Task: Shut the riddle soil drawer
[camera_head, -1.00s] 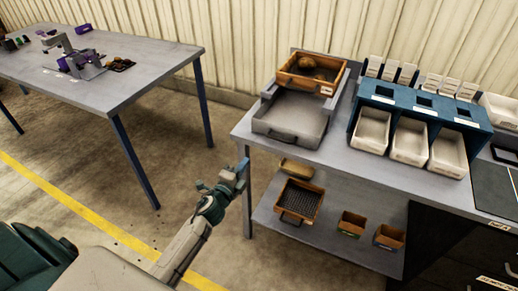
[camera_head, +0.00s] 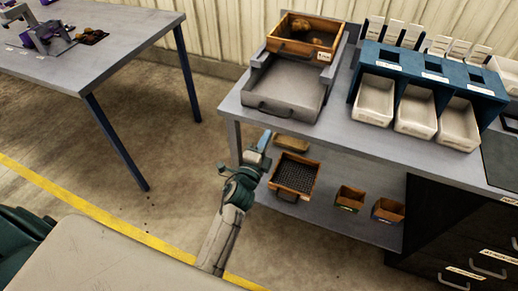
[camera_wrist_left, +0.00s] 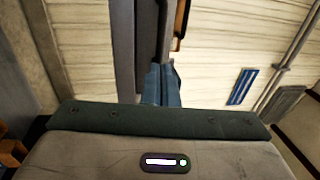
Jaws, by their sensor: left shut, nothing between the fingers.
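The riddle soil drawer (camera_head: 285,88) is a grey metal tray with a dark handle (camera_head: 272,111) on its front. It stands pulled out on the grey bench, in front of and below the wooden riddle box (camera_head: 302,35). My left gripper (camera_head: 265,141) is shut and empty, just off the bench's front left edge, below and apart from the drawer handle. In the left wrist view its closed fingers (camera_wrist_left: 162,85) point ahead past a grey edge. My right gripper is not in view.
The bench (camera_head: 350,135) also holds a blue rack (camera_head: 430,70) with white bins. Its lower shelf (camera_head: 325,215) carries a mesh-bottomed wooden tray (camera_head: 295,175) and small wooden boxes. Another table (camera_head: 130,55) stands at the left, with open floor between.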

